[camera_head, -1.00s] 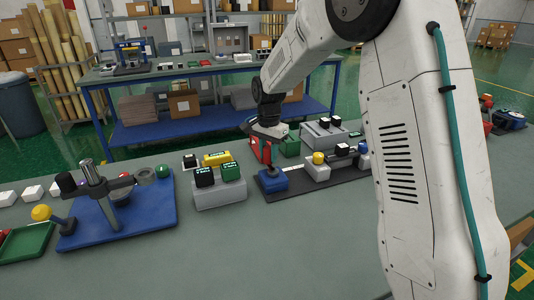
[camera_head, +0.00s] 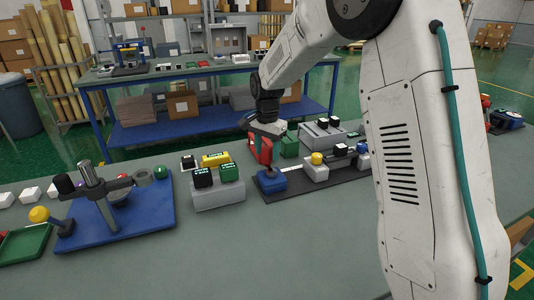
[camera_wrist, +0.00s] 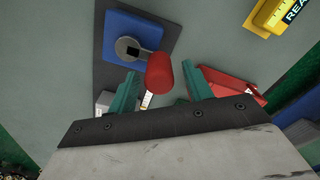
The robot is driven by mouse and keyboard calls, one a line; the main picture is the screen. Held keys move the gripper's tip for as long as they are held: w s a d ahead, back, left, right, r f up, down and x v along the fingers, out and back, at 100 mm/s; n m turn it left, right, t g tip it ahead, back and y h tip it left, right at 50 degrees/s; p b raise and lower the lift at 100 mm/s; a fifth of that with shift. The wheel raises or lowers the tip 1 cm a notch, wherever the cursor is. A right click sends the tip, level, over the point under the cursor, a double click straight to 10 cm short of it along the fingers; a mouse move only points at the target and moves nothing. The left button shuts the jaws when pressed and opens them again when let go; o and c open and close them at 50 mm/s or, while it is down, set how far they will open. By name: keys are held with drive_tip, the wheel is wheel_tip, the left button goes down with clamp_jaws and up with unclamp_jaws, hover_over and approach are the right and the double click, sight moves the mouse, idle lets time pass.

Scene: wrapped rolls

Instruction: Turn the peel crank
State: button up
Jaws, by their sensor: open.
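The peel crank has a blue block (camera_head: 270,181), also in the wrist view (camera_wrist: 144,40), with a grey hub and arm (camera_wrist: 128,48). Its red handle (camera_wrist: 159,74) stands up toward the wrist camera. My gripper (camera_wrist: 160,72) is open, with one teal finger on each side of the red handle. Gaps show between the handle and both fingers, so I see no grip on it. In the head view my gripper is above and behind the blue block, and the handle cannot be told apart from the red part there.
The crank sits on a dark base plate (camera_head: 318,187) with grey blocks. A red box (camera_wrist: 228,84) lies close beside the right finger. A grey block with black and green buttons (camera_head: 219,196) stands to the left.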

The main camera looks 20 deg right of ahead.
sight(273, 171)
wheel_tip(273, 171, up, 6)
drive_tip(key=shift+r, duration=0.25)
idle(0.5)
drive_tip(key=shift+s+n, duration=0.1)
drive_tip(key=shift+n, duration=0.4)
drive_tip(key=s, duration=0.1)
drive_tip(key=s+f+n, duration=0.1)
drive_tip(key=s, duration=0.1)
drive_tip(key=s+n+g, duration=0.1)
drive_tip(key=shift+s+f, duration=0.3)
drive_tip(key=shift+f, duration=0.05)
drive_tip(key=s+r+n, duration=0.2)
drive_tip(key=s, duration=0.9)
drive_tip(key=s+r+n+t, duration=0.1)
drive_tip(key=s+r+n, duration=0.2)
drive_tip(key=s, duration=0.9)
drive_tip(key=s+r+n+t, duration=0.1)
drive_tip(key=s+r+n, duration=0.1)
drive_tip(key=s, duration=1)
drive_tip(key=shift+s+r+n, duration=0.25)
drive_tip(key=shift+r+n, duration=0.05)
drive_tip(key=shift+n, duration=0.4)
drive_tip(key=shift+o, duration=0.4)
drive_tip(key=shift+d, duration=0.1)
